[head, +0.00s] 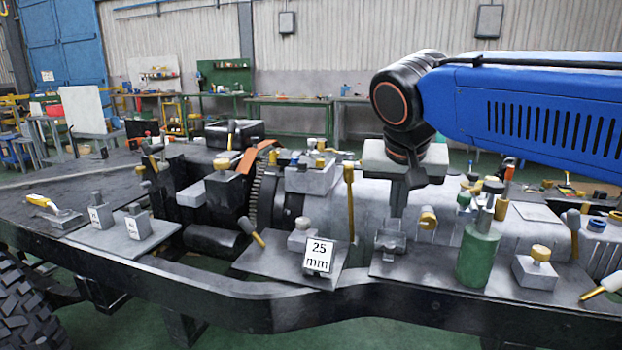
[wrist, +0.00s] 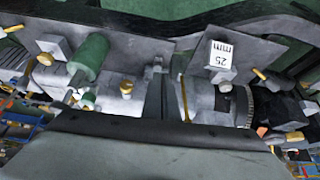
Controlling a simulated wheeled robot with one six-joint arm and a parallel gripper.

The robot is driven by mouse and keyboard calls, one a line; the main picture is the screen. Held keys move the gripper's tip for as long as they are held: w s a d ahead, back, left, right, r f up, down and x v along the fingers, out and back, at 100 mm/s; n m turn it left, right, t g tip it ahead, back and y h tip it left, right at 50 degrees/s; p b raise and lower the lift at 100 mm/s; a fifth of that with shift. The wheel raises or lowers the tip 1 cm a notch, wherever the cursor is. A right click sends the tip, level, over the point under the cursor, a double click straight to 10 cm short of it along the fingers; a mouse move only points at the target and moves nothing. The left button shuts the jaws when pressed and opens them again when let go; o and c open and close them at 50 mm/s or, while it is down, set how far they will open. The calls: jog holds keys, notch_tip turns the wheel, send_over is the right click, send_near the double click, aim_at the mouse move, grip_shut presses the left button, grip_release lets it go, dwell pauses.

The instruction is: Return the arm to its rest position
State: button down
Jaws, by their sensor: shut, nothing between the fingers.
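My blue arm (head: 530,110) reaches in from the right in the head view, with a black wrist joint (head: 397,95) at its end. My gripper (head: 397,212) hangs straight down from it, above the middle of the chassis. Its narrow fingers are shut with nothing seen between them. The tips are just above or in front of a small grey clamp block (head: 390,242) on the near plate; the exact gap cannot be told. In the wrist view, the dark edge of my gripper body fills the bottom, and the clamp block (wrist: 154,68) shows upper middle.
A green cylinder (head: 478,257) and a brass-topped block (head: 535,270) stand right of the gripper. A "25 mm" block (head: 318,257) and a tall brass-topped rod (head: 349,195) stand left. The dark chassis rail (head: 250,305) runs in front. Space above the chassis at left is open.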

jog(key=s+d+f+n, duration=0.1)
jog(key=s+d+f, duration=0.5)
jog(key=f, duration=0.5)
jog(key=s+d+f+n+y, duration=0.1)
jog(key=s+d+f+n, duration=0.1)
jog(key=s+d+f, duration=0.4)
jog(key=s+f, duration=0.5)
jog(key=shift+s+d+g+y, duration=0.2)
jog(key=shift+g+y, duration=0.1)
jog(key=shift+g, duration=0.1)
